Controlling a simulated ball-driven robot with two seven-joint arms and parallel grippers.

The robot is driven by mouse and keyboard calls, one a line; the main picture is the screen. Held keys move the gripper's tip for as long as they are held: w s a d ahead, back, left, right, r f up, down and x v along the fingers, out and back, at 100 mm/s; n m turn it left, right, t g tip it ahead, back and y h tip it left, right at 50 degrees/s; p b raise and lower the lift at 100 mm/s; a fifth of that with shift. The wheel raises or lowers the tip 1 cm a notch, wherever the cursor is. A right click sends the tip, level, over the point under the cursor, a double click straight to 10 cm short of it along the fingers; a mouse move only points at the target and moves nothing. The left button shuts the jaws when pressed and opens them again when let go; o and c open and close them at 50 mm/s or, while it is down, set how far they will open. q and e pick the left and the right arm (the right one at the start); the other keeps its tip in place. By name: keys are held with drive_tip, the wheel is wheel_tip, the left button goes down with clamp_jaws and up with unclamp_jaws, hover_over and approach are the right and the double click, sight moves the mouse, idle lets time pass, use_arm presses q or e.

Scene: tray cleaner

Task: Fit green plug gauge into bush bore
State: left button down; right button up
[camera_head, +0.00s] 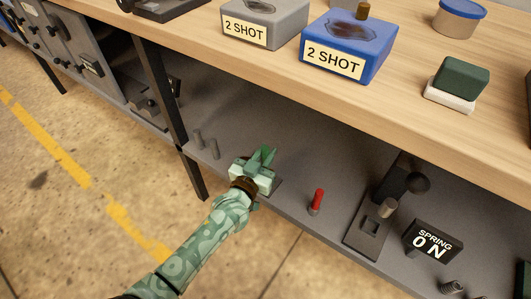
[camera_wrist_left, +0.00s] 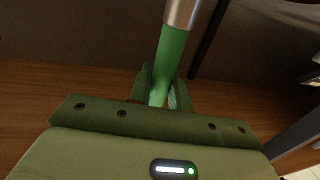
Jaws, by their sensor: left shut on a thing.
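My left gripper (camera_head: 265,158) is over the grey lower shelf, under the bench top. It is shut on the green plug gauge, whose green handle (camera_wrist_left: 170,55) shows between the fingers in the left wrist view. The gauge's silver metal end (camera_wrist_left: 183,12) sticks out away from the gripper and is cut off by the picture's top edge. In the head view the gauge is hard to tell from the green fingers. I cannot make out a bush with a bore for certain in either view. My right gripper is not in view.
A red-handled gauge (camera_head: 317,200) stands on the shelf, right of my gripper. Two grey pins (camera_head: 214,148) stand to its left. The wooden bench top (camera_head: 240,65) overhangs the shelf.

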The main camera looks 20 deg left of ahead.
use_arm(q)
drive_tip(key=shift+f, duration=0.15)
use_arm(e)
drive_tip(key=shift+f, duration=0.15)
use_arm(q)
drive_tip(key=shift+f+b, duration=0.3)
drive_tip(key=shift+b, duration=0.05)
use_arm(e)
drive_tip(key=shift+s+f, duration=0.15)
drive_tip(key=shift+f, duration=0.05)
